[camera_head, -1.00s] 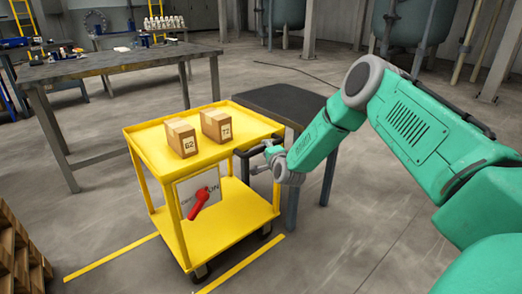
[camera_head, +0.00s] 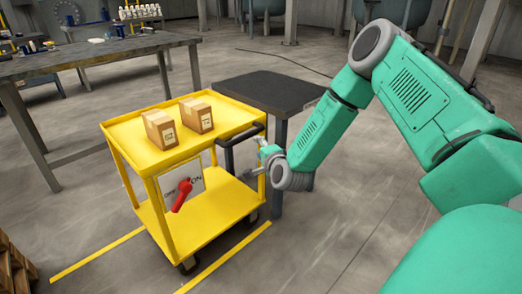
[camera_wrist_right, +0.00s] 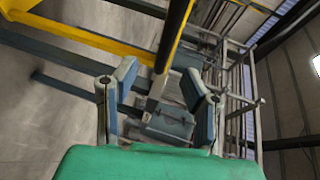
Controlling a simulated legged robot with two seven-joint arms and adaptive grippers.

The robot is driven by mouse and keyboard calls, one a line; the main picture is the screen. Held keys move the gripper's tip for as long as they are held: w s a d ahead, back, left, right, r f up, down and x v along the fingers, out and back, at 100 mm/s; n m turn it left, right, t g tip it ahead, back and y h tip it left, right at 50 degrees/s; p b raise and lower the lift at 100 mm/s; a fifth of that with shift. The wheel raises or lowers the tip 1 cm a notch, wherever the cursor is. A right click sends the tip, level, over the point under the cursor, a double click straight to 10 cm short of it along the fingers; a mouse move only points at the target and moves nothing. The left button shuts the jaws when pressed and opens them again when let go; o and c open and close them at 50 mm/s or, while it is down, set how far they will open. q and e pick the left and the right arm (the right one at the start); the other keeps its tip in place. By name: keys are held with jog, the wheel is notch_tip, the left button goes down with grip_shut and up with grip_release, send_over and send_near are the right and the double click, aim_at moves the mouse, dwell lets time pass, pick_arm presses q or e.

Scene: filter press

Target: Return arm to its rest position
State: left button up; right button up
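My right arm comes in from the right in the head view. Its gripper (camera_head: 264,160) is beside the black handle of the yellow cart (camera_head: 215,120), and the wrist partly hides it. In the right wrist view the gripper's two fingers (camera_wrist_right: 163,92) stand apart, with nothing visibly held between them. A dark bar (camera_wrist_right: 176,35) and yellow frame parts lie beyond the fingertips; I cannot tell how far away. My left gripper is not in view.
Two cardboard boxes (camera_head: 159,129) (camera_head: 196,115) sit on the cart's top. A red lever (camera_head: 182,195) is on its front panel. A dark table (camera_head: 270,91) stands behind the cart, close to my forearm. A workbench (camera_head: 95,57) is at the left.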

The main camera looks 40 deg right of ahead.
jog(key=shift+v, duration=0.85)
jog(key=shift+w, duration=0.1)
